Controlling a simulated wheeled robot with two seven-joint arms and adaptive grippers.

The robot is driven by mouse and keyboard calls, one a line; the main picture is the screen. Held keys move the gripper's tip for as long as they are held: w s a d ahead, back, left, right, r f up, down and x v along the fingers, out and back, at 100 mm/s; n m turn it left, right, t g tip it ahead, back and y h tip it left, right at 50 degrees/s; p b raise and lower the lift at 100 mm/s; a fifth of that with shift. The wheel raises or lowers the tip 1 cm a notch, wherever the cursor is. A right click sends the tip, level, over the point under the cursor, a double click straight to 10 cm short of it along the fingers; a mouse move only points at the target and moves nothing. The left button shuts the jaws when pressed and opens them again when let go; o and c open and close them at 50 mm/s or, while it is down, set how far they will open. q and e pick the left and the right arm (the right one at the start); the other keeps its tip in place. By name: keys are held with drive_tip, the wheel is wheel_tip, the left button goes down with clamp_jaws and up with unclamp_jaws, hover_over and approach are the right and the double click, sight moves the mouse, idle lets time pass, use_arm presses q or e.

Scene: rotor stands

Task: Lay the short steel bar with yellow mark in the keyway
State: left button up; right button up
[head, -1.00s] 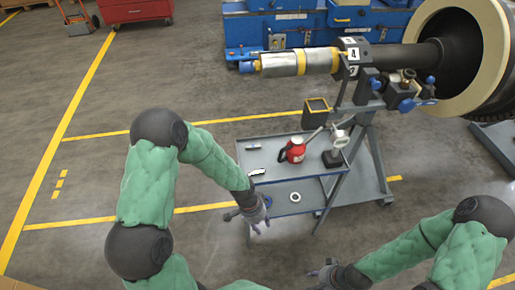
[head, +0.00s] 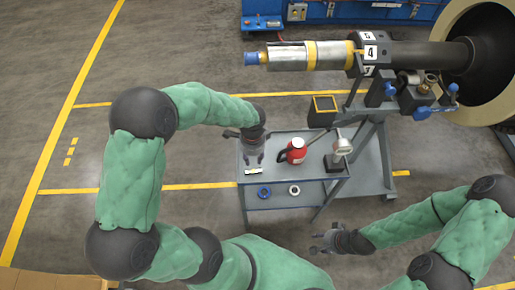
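A short steel bar (head: 254,171) with a yellowish mark lies at the left front of the cart's upper shelf. My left gripper (head: 253,160) is over that shelf, pointing down, with its fingers apart just behind the bar. Whether they touch it cannot be told. My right gripper (head: 322,242) is open and empty, low in front of the cart. The shaft (head: 290,56) with yellow bands and a blue end lies level on the stand at the top. I cannot make out the keyway at this size.
The cart (head: 320,172) also holds a red-and-white jug (head: 297,152) and a dial gauge on a base (head: 340,152). A blue ring (head: 264,193) and a pale ring (head: 294,190) lie on its lower shelf. A dark bin (head: 323,108) hangs behind. The floor left is clear.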

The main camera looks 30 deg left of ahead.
sight(253, 172)
use_arm(q)
drive_tip(key=shift+s+f+b, duration=0.15)
drive_tip(key=shift+f+b, duration=0.35)
drive_tip(key=shift+f, duration=0.15)
wheel_tip(253, 172, down, 7)
drive_tip(key=b, duration=0.5)
drive_tip(key=shift+f, duration=0.15)
drive_tip(key=shift+f+b, duration=0.3)
drive_tip(key=shift+b, duration=0.2)
drive_tip(key=shift+s+d+f, duration=0.2)
drive_tip(key=shift+s+f, duration=0.05)
drive_tip(key=shift+f, duration=0.1)
drive_tip(key=shift+w+a+f, duration=0.1)
drive_tip(key=shift+f, duration=0.15)
drive_tip(key=shift+r, duration=0.15)
drive_tip(key=c, duration=0.5)
drive_tip(key=shift+w, duration=0.1)
drive_tip(key=shift+c, duration=0.2)
drive_tip(key=shift+w+r, duration=0.1)
drive_tip(key=shift+c, duration=0.3)
